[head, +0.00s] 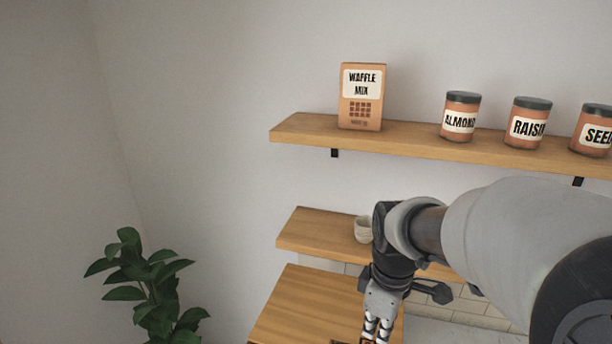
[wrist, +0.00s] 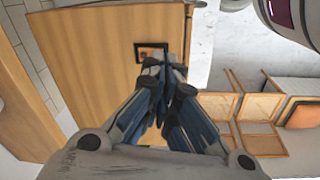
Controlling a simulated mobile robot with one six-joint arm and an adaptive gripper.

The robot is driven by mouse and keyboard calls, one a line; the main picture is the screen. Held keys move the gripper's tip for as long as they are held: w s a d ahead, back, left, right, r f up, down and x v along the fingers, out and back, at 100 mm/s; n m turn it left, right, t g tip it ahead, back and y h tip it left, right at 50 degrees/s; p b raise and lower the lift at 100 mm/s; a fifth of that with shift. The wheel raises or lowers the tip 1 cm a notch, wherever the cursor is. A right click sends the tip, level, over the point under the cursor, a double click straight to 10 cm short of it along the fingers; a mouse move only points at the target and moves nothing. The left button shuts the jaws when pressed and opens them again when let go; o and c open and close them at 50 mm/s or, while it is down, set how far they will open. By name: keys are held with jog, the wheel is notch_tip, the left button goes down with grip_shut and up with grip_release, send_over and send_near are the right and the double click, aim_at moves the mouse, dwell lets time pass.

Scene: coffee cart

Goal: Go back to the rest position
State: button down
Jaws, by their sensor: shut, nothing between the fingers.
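My gripper (head: 377,330) hangs low in the head view, pointing down in front of the wooden counter (head: 290,310). Its fingers are shut with nothing between them. In the wrist view the gripper (wrist: 166,66) shows its fingertips together above a wooden surface (wrist: 90,45). A small dark-framed orange item (wrist: 150,52) shows beside the fingertips; I cannot tell what it is.
An upper shelf (head: 310,128) holds a waffle mix box (head: 361,97) and several labelled jars. A pale cup (head: 363,229) stands on the lower shelf (head: 310,230), close to my arm. A plant (head: 150,285) is at the left.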

jog(key=s+f+m+t+b, duration=0.1)
jog(key=s+f+m+b, duration=0.4)
jog(key=s+b, duration=0.3)
jog(key=s+f+m+t+b, duration=0.2)
jog(key=s+f+m+b, duration=0.4)
jog(key=s+f+b, duration=0.1)
jog(key=s+b, duration=0.1)
jog(key=s, duration=0.1)
jog(key=shift+s+t, duration=0.3)
jog(key=shift+s, duration=0.05)
